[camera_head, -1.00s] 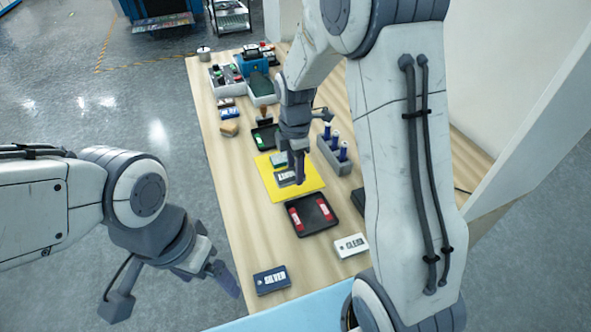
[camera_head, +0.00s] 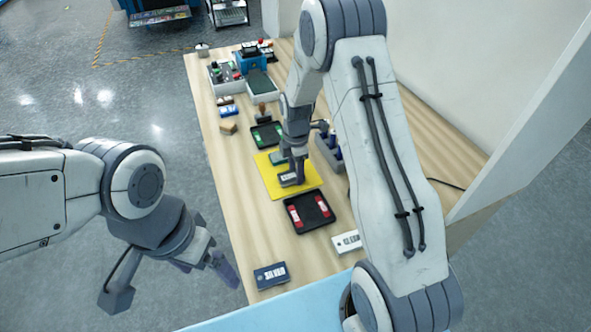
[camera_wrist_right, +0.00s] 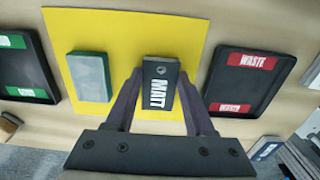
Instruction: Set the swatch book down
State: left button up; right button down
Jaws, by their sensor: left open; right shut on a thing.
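The swatch book, a dark block marked MATT (camera_wrist_right: 160,88), is between the fingers of my right gripper (camera_wrist_right: 159,80). In the head view the book (camera_head: 287,180) is over the front part of the yellow mat (camera_head: 309,179), partly hidden by the gripper (camera_head: 297,174). It lies flat, at or just above the mat; I cannot tell if it touches. A grey-topped green block (camera_wrist_right: 90,77) lies beside it on the mat. My left gripper (camera_head: 222,268) is open and empty, off the table's left side.
A black tray with red WASTE labels (camera_wrist_right: 236,86) is beside the mat, and a green-labelled tray (camera_wrist_right: 37,68) on the other side. SILVER (camera_head: 270,276) and a white block (camera_head: 346,241) lie near the front. A bottle rack (camera_head: 328,154) stands right of the mat.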

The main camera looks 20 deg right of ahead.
jog(key=shift+f, duration=0.2)
jog(key=shift+c, duration=1.3)
grip_release()
jog(key=shift+r, duration=0.1)
jog(key=shift+r, duration=0.1)
notch_tip(320, 180, up, 11)
jog(key=b, duration=0.2)
jog(key=s+a+r+m, duration=0.35)
jog(key=s+a, duration=0.25)
jog(key=a, duration=0.2)
jog(key=s+a+r+m, duration=0.1)
jog(key=s+a+m, duration=0.3)
jog(key=s, duration=0.7)
jog(key=s+a+r+m+y, duration=0.1)
jog(key=s+a+m, duration=0.2)
jog(key=s, duration=0.9)
jog(key=shift+s+a+m, duration=0.15)
jog(key=shift+a+m, duration=0.2)
jog(key=shift+a, duration=0.05)
